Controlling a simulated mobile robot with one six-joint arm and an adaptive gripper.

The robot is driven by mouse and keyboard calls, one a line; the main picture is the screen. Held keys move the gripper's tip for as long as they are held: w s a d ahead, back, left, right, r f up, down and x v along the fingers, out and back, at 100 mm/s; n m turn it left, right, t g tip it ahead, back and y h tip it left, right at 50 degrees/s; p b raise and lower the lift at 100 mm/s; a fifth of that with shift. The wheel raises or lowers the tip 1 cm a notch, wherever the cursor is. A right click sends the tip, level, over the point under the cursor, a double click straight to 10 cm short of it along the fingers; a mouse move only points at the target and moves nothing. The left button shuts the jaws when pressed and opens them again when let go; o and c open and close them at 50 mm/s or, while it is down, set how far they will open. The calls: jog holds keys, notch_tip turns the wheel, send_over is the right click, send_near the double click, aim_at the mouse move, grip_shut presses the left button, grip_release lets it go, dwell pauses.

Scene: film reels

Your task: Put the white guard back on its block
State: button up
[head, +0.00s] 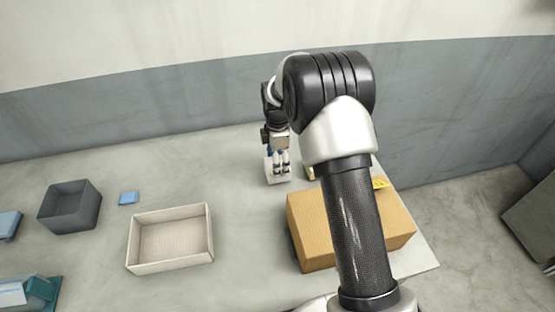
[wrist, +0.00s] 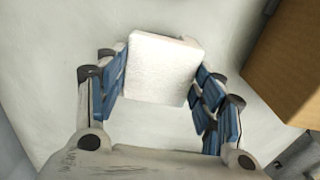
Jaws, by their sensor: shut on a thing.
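My gripper (head: 280,164) points down over the back part of the table. In the wrist view, its blue-padded fingers are shut on the white guard (wrist: 163,68), which shows as a plain, pale, square-faced piece. The guard also shows in the head view (head: 276,178), low at the fingertips. I cannot tell whether it touches the table. I cannot make out the guard's block for certain. A small pale yellow thing (head: 310,172) is just right of the gripper, mostly hidden behind my arm.
A large cardboard box (head: 305,235) stands to the right, near the gripper, partly behind my arm. A yellow item (head: 380,184) shows by its back edge. A cream tray (head: 170,265), grey bin (head: 70,215) and small blue block (head: 129,198) are to the left. The table between is clear.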

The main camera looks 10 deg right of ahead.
jog(key=o, duration=1)
jog(key=shift+f, duration=0.1)
jog(key=shift+o, duration=0.2)
jog(key=s+r+m+t+p, duration=0.15)
jog(key=s+r, duration=0.25)
jog(key=r, duration=0.8)
jog(key=s+r+m+p, duration=0.2)
jog(key=s+r+m, duration=0.15)
jog(key=r, duration=0.85)
jog(key=s+r+m, duration=0.4)
jog(key=s+r, duration=0.2)
jog(key=s, duration=0.3)
jog(key=s+f+m+t, duration=0.1)
jog(key=s+m+t, duration=0.2)
jog(key=s+m, duration=0.6)
jog(key=s, duration=0.9)
jog(key=shift+s+f, duration=0.25)
jog(key=shift+s, duration=0.05)
